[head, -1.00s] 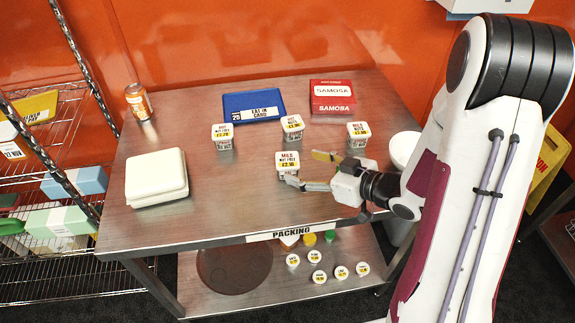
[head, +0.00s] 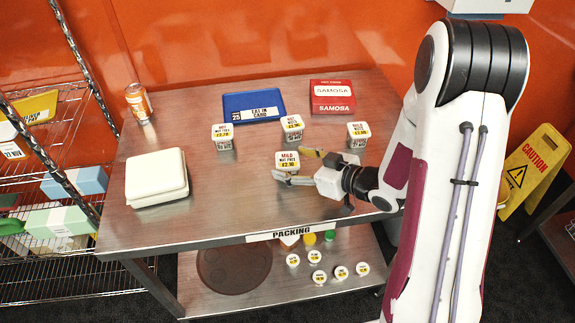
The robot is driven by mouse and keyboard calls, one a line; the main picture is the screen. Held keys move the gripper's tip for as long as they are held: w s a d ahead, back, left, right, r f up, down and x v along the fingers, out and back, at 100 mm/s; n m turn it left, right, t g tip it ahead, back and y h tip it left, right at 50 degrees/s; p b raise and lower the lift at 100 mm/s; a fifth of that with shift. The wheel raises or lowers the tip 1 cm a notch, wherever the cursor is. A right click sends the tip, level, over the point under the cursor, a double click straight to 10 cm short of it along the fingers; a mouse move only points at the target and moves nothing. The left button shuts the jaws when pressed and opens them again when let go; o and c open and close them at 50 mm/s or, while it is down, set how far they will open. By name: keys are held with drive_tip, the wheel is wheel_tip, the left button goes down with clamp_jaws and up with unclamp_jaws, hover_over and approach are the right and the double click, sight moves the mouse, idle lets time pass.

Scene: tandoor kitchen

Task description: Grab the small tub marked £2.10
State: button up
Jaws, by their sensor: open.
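Several small white tubs with yellow price labels stand on the steel table (head: 230,205). The nearest tub (head: 287,160) has a label that seems to read £2.10. My gripper (head: 290,166) is open around this tub, with one finger on its near side and the other at its far right; I cannot tell whether they touch it. The other tubs stand farther back: one at the left (head: 222,136), one in the middle (head: 292,127) and one at the right (head: 358,134). Their prices are too small to read surely.
Several round-lidded pots (head: 319,277) sit on the lower shelf.

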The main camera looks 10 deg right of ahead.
sight(292, 162)
drive_tip(key=shift+w+a+f, duration=0.2)
drive_tip(key=shift+w+a, duration=0.1)
drive_tip(key=shift+w, duration=0.05)
idle(0.3)
drive_tip(key=c, duration=1)
drive_tip(key=shift+r, duration=0.25)
drive_tip(key=shift+r, duration=4.8)
